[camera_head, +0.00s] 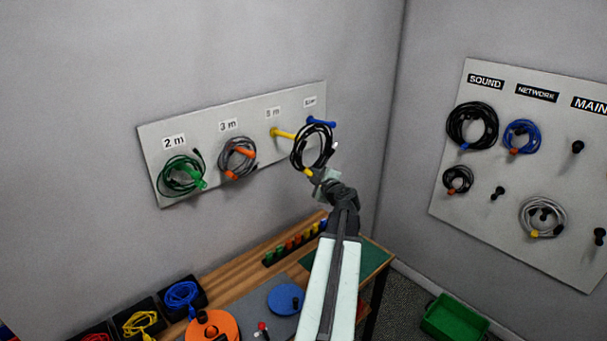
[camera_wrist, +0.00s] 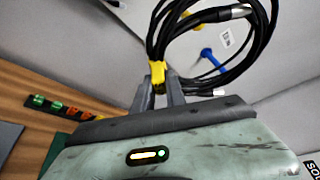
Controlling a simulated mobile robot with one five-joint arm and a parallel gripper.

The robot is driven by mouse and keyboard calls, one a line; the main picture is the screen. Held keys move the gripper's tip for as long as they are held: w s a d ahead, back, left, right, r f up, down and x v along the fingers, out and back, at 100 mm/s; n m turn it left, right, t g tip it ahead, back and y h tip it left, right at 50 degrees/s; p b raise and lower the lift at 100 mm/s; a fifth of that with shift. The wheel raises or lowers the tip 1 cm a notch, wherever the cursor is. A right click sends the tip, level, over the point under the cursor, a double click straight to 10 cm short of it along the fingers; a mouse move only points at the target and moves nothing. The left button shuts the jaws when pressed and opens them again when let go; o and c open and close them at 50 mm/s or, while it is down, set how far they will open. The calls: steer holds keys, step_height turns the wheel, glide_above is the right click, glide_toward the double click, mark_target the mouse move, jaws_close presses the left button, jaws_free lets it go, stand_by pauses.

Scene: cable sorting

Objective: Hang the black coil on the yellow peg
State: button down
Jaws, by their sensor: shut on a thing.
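The black coil (camera_head: 331,150) hangs upright as a ring above my gripper (camera_head: 317,174), in front of the right part of the left wall board. In the wrist view my gripper (camera_wrist: 161,88) is shut on the black coil (camera_wrist: 153,35) at its yellow tie (camera_wrist: 157,73). The yellow peg (camera_head: 282,134) sticks out from the board under the "5 m" label, just left of the ring. Its tip lies close to the ring's left edge; I cannot tell the depth between them. The yellow peg carries no coil.
A blue peg (camera_head: 323,122) is right behind the ring; it also shows in the wrist view (camera_wrist: 213,60). A green coil (camera_head: 170,175) and a grey coil (camera_head: 231,158) hang on pegs to the left. A wooden bench (camera_head: 235,267) with spools and bins stands below.

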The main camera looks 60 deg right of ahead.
steer(key=shift+s+r, duration=0.1)
steer(key=shift+s, duration=0.05)
steer(key=w+d+f+b, duration=0.3)
steer(key=w, duration=0.6)
steer(key=w+d+f+b, duration=0.2)
steer(key=w+d, duration=0.1)
steer(key=w, duration=0.6)
steer(key=shift+f+b, duration=0.4)
stand_by(0.6)
steer(key=shift+w, duration=0.1)
stand_by(0.4)
steer(key=c, duration=1.3)
jaws_free()
steer(key=p+v, duration=0.1)
steer(key=v, duration=0.6)
steer(key=shift+s+a, duration=0.2)
steer(key=shift+s, duration=0.1)
